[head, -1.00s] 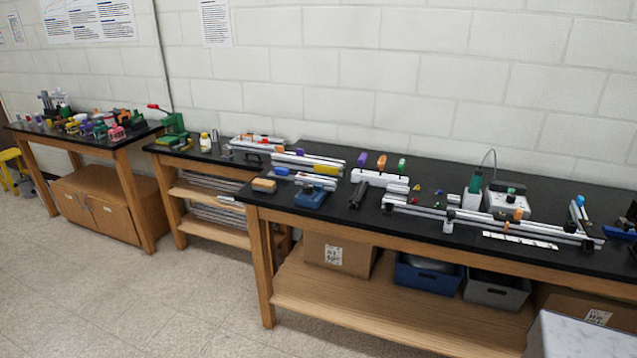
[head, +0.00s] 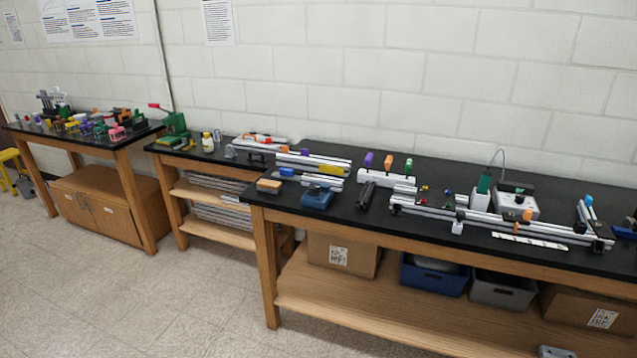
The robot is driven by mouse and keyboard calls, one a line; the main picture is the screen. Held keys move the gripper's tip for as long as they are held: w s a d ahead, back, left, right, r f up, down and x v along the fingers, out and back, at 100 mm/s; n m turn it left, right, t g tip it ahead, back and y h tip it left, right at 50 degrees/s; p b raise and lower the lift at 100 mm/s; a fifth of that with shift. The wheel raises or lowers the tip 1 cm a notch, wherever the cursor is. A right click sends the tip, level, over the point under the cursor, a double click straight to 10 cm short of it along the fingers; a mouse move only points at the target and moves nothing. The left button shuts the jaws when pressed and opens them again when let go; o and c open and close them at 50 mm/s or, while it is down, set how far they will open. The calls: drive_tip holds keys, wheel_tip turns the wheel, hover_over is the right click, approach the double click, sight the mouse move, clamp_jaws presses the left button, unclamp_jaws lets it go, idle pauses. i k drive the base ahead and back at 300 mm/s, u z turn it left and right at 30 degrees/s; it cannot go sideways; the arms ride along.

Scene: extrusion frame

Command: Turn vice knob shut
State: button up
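I cannot clearly make out a vice or its knob in the head view. A blue block-like device (head: 317,197) stands near the left front of the long black bench, with a grey top part; it may be the vice, but it is too small to tell. Another blue thing (head: 624,232) is cut off by the right edge of the picture. No knob's position, open or shut, can be read. My gripper is not in view.
The long black bench (head: 420,225) carries aluminium rails (head: 480,218), a white block (head: 386,178) with coloured pieces and a white box (head: 517,204). A green press (head: 174,128) stands on the middle bench. The left table (head: 88,136) is crowded. The floor (head: 130,300) at lower left is clear.

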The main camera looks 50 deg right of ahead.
sight(313, 188)
drive_tip(key=u, duration=0.05)
drive_tip(key=i, duration=1)
drive_tip(key=z, duration=0.05)
